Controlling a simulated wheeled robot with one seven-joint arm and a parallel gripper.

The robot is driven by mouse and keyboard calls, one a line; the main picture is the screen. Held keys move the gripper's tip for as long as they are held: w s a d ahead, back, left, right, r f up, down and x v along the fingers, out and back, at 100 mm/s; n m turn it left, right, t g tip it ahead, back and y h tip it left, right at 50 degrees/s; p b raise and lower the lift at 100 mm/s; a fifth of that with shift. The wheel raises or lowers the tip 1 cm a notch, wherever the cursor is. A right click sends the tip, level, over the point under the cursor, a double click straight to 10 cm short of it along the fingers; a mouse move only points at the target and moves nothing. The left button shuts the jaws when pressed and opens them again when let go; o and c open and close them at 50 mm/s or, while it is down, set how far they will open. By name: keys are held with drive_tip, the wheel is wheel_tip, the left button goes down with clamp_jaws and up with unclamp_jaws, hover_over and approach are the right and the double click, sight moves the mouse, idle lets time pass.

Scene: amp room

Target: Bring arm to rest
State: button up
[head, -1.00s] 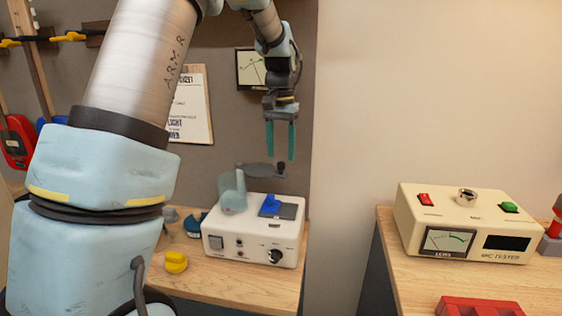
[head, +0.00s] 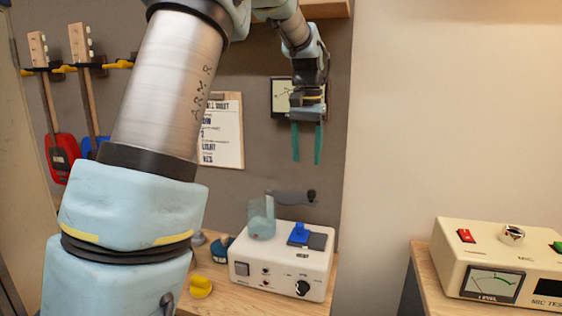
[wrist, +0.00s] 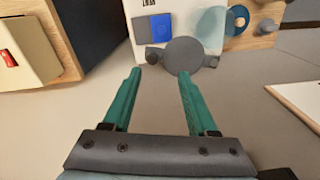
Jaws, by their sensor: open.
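My gripper (head: 307,143) hangs with its two green fingers pointing down, open and empty, above the white device box (head: 279,263) on the wooden bench. In the wrist view the open fingers (wrist: 158,75) are well apart with nothing between them, and the white box (wrist: 144,42) lies beyond the fingertips. A dark grey lever-like part (head: 290,197) shows above the box, below my fingers; it also shows as a dark disc (wrist: 184,55) in the wrist view. A clear bluish cover (head: 262,217) stands on the box beside a blue switch (head: 300,235).
A cream tester (head: 497,262) stands on a second wooden bench (head: 425,262) at right. A yellow piece (head: 201,287) and a dark blue piece (head: 221,249) lie left of the white box. A clipboard (head: 222,130) and guitars (head: 60,150) hang behind. The upper right wall area is clear.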

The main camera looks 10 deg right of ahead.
drive_tip(key=s+a+f+n, duration=0.2)
drive_tip(key=s+a+f, duration=0.3)
drive_tip(key=a, duration=0.3)
drive_tip(key=s+a+f+n+t, duration=0.1)
drive_tip(key=s+a+f+n, duration=0.1)
drive_tip(key=s+a+f, duration=0.3)
drive_tip(key=s+a+f+n, duration=0.2)
drive_tip(key=s+a+f, duration=0.3)
drive_tip(key=a, duration=0.6)
drive_tip(key=shift+s+f, duration=0.2)
drive_tip(key=shift+f, duration=0.25)
drive_tip(key=shift+o, duration=0.4)
drive_tip(key=shift+d, duration=0.1)
